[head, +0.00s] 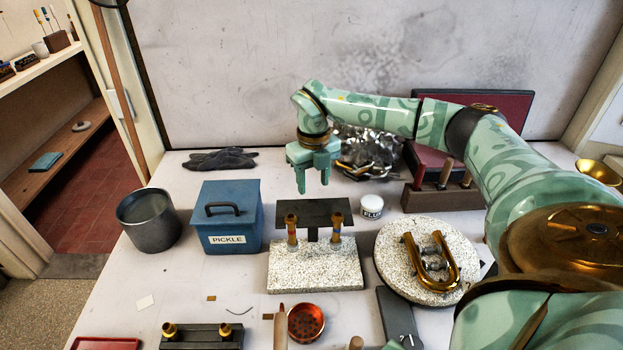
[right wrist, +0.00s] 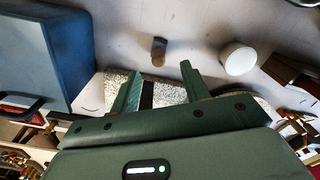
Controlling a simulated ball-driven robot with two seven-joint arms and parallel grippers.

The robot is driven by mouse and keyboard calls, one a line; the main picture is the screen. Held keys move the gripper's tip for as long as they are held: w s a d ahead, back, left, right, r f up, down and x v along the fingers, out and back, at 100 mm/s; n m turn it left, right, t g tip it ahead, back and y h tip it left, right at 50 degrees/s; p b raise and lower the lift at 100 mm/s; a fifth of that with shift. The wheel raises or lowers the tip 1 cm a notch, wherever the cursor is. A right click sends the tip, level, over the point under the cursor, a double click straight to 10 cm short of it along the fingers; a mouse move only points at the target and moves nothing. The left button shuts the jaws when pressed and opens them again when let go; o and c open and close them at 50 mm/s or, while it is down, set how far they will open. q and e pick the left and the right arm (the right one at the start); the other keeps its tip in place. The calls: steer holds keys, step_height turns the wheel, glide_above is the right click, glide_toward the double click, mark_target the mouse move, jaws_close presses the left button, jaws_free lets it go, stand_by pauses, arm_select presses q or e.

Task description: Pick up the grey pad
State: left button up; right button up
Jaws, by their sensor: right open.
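My right gripper (head: 313,183) is open and empty, fingers pointing down, above and behind a dark upright plate on a speckled stone block. In the right wrist view its fingers (right wrist: 161,72) are spread. Beyond the fingertips, roughly in line with the gap, a small grey-brown block (right wrist: 159,48) lies on the white bench. It may be the grey pad, but its colour is hard to judge. It is apart from the fingers. In the head view it does not show, probably hidden behind the plate or gripper. My left gripper is not in view.
The dark plate (head: 312,213) stands in front of the gripper on the stone block (head: 314,268). A blue PICKLE box (head: 228,225) is left and a white flux jar (head: 372,207) right. Shiny metal scraps (head: 368,150) lie behind. A brass horn tube (head: 454,268) rests on a round slab.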

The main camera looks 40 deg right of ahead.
step_height(320, 180, down, 3)
steer(key=shift+r, duration=0.2)
steer(key=f, duration=0.1)
steer(key=f+b, duration=0.1)
steer(key=f, duration=0.1)
steer(key=f+b, duration=0.1)
steer(key=f, duration=0.1)
steer(key=shift+s+a, duration=0.25)
steer(key=shift+c, duration=0.4)
jaws_close()
